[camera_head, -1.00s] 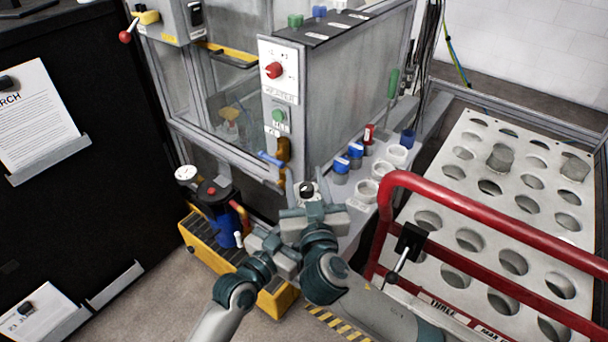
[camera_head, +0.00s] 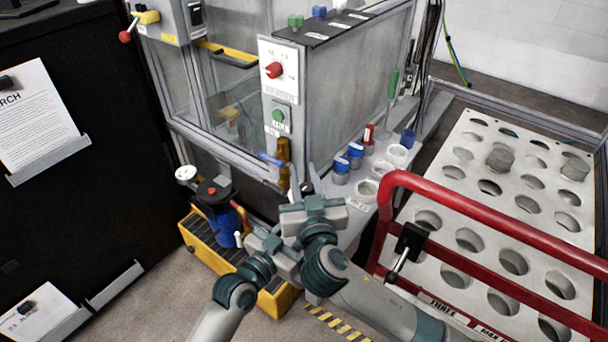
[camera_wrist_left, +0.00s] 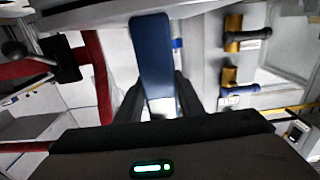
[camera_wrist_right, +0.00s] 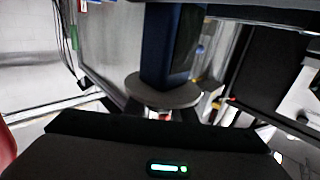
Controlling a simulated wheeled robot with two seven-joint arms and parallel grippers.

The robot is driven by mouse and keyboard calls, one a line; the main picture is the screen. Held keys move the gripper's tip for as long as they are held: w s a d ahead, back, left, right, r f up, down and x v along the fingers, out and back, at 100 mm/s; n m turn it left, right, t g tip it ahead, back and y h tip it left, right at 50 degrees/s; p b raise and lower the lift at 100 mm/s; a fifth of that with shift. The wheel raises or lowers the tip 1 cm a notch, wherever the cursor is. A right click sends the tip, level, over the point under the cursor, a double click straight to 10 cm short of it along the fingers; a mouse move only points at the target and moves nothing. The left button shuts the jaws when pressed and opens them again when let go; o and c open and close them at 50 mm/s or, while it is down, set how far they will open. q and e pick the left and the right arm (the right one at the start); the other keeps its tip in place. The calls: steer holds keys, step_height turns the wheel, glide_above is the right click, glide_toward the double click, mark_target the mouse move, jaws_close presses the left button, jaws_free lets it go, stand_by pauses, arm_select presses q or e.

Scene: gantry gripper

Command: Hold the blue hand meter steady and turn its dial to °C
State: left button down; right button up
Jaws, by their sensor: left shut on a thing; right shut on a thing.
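The blue hand meter (camera_wrist_left: 152,60) stands between the fingers of my left gripper (camera_wrist_left: 157,98), which is shut on it. In the right wrist view the meter's dark blue body (camera_wrist_right: 158,45) shows above a round grey disc, the dial (camera_wrist_right: 163,93). My right gripper (camera_wrist_right: 163,112) is shut on the dial's knob, which its fingers mostly hide. In the head view my right gripper (camera_head: 307,180) covers most of the meter, and my left gripper sits close beside it at lower left. The dial's markings cannot be read, so its setting cannot be told.
A red rail (camera_head: 490,215) and a white rack with round holes (camera_head: 480,155) stand at the right. Blue-capped jars (camera_head: 341,166) and white cups stand on the ledge behind my grippers. The grey cabinet (camera_head: 340,85) rises behind, and a yellow crate (camera_head: 265,298) stands at left.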

steer(key=shift+y, duration=0.3)
steer(key=n+g+y, duration=0.1)
steer(key=n+y, duration=0.1)
steer(key=y, duration=0.1)
steer(key=a+n+g+y, duration=0.1)
steer(key=n+y, duration=0.1)
steer(key=y, duration=0.1)
steer(key=shift+s+a+n+g, duration=0.1)
steer(key=shift+s+n+g, duration=0.1)
steer(key=shift+n+g, duration=0.15)
steer(key=shift+s+a+n+g+y, duration=0.2)
steer(key=shift+n+g+y, duration=0.5)
steer(key=shift+g+y, duration=0.1)
steer(key=shift+s+a+n+g+y, duration=0.15)
steer(key=shift+a+n+g+y, duration=0.05)
steer(key=shift+n+g+y, duration=0.55)
steer(key=shift+s+a+n+g+y, duration=0.2)
steer(key=shift+n+g+y, duration=0.45)
steer(key=shift+y, duration=0.2)
steer(key=o, duration=1.1)
steer(key=shift+m+t+h, duration=0.4)
steer(key=shift+m+t, duration=0.05)
steer(key=shift+m, duration=0.1)
